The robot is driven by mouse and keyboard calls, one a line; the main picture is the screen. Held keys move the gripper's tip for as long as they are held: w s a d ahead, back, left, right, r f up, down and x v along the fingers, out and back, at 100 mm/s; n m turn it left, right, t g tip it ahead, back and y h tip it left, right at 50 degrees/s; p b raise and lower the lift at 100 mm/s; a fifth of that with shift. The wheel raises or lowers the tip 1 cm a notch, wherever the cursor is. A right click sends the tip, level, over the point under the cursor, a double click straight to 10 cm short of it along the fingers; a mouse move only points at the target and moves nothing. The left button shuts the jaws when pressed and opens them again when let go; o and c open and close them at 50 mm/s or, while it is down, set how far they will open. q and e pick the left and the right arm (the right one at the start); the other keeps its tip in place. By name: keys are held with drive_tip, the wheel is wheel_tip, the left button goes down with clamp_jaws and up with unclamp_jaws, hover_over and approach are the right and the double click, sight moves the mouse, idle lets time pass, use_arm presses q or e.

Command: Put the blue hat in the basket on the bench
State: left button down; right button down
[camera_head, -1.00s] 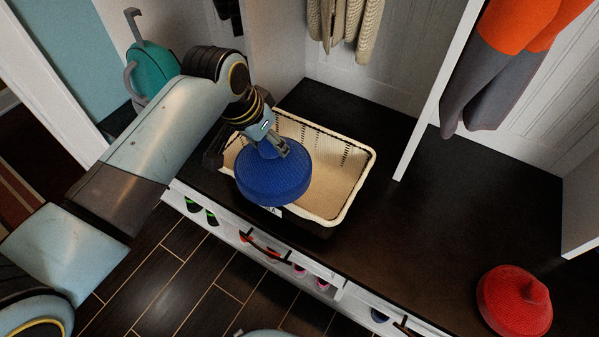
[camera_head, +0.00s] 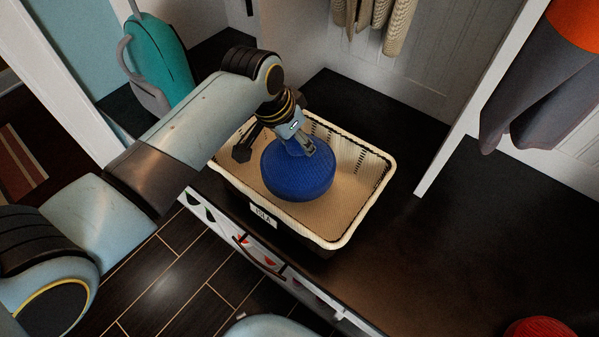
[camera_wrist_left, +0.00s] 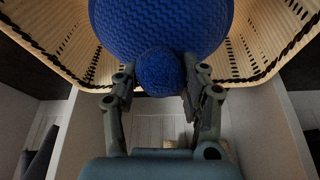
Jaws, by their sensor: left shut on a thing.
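The blue hat (camera_head: 297,176) is a knitted hat with a round bobble on top. My left gripper (camera_head: 308,148) is shut on the hat's bobble from above. The wrist view shows the two fingers (camera_wrist_left: 160,92) on either side of the blue bobble, with the hat's body (camera_wrist_left: 160,25) beyond. The cream basket (camera_head: 365,205) stands on the dark bench (camera_head: 440,265). In the head view the hat is within the basket's outline, over its inside. I cannot tell whether the hat touches the basket floor. My right gripper is not in view.
A red hat (camera_head: 540,328) lies on the bench at the lower right edge. A white divider (camera_head: 465,110) rises right of the basket. Coats (camera_head: 375,20) hang behind. A teal vacuum cleaner (camera_head: 160,60) stands at the left. Bench space right of the basket is clear.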

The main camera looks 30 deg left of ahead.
sight(298, 161)
use_arm(q)
wheel_tip(298, 161, down, 4)
drive_tip(key=shift+r+b, duration=0.1)
drive_tip(key=shift+b, duration=0.25)
wheel_tip(298, 161, down, 4)
drive_tip(key=shift+r+b, duration=0.2)
drive_tip(key=shift+b, duration=0.35)
drive_tip(key=shift+r, duration=0.1)
drive_tip(key=c, duration=1.1)
unclamp_jaws()
drive_tip(key=shift+c, duration=0.2)
drive_tip(key=o, duration=0.4)
drive_tip(key=shift+o, duration=0.2)
drive_tip(key=p+v, duration=0.3)
drive_tip(key=v, duration=0.8)
drive_tip(key=shift+s+a+r+p, duration=0.1)
drive_tip(key=shift+s+r+p, duration=0.1)
drive_tip(key=shift+r+p, duration=0.2)
drive_tip(key=shift+s, duration=0.1)
